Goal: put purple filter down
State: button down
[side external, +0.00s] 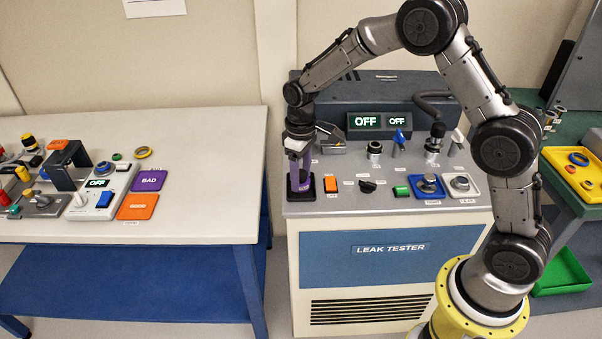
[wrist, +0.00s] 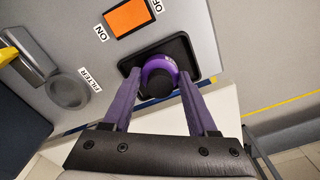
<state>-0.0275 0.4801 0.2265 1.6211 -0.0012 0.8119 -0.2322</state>
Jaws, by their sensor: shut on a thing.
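The purple filter (wrist: 154,66) is a ring-shaped purple piece with a dark round top in the wrist view. It is in or just above a black square holder (wrist: 187,55) at the left front of the leak tester; I cannot tell whether it touches the bottom. My gripper (wrist: 158,80) has purple fingers on either side of the filter and is shut on it, pointing down. In the side view my gripper (side external: 299,168) reaches down to the same black holder (side external: 310,194), mostly hiding the filter.
An orange ON/OFF switch (wrist: 128,17) is close beside the holder. A grey round fixture (wrist: 67,92) lies near the FILTER label. The leak tester (side external: 390,250) carries several knobs and levers to the right. A white table (side external: 215,190) with other devices stands left, across a gap.

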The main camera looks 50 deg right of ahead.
aim_at(301, 172)
jog(key=shift+c, duration=1)
grip_release()
notch_tip(301, 172, up, 12)
jog(key=s+r+t, duration=0.1)
jog(key=s+r, duration=0.5)
jog(key=s, duration=0.1)
jog(key=s+d+m+t, duration=0.1)
jog(key=s+m+t, duration=0.2)
jog(key=s, duration=1.9)
jog(key=shift+s+r+t, duration=0.2)
jog(key=shift+r+t, duration=0.05)
jog(key=shift+t, duration=0.55)
jog(key=shift+d, duration=0.1)
